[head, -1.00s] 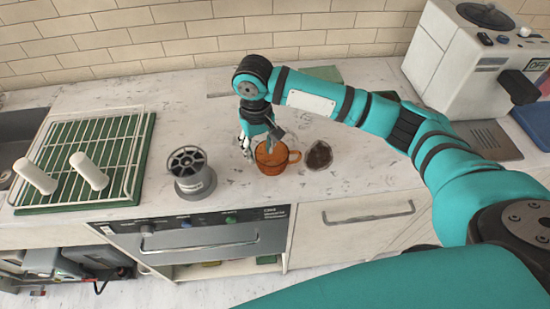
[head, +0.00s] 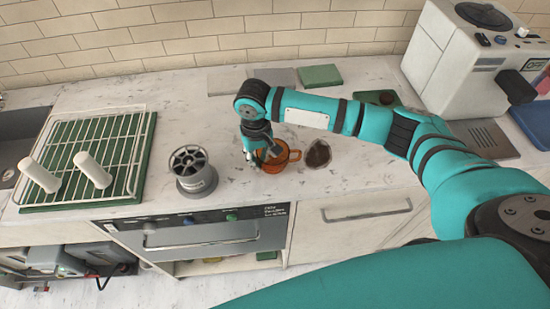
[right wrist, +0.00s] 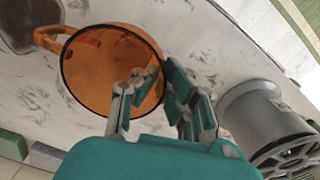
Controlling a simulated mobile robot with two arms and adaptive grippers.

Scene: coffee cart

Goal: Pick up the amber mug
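The amber mug (head: 273,162) is see-through orange and stands upright on the pale marbled counter, its handle to the right in the head view. In the right wrist view the mug (right wrist: 95,75) is seen from above, empty, with its handle at upper left. My right gripper (head: 262,150) is down at the mug's left side. In the right wrist view the right gripper (right wrist: 162,88) straddles the mug's wall, one finger inside and one outside, with little gap between them. The exact contact is partly hidden by the finger pads. My left gripper is not in view.
A grey grinder-like cylinder (head: 191,171) stands left of the mug. A dark brown patch (head: 318,154) lies close to its right. A wire rack (head: 122,138) with two white cylinders is at left. A white machine (head: 455,65) is at back right.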

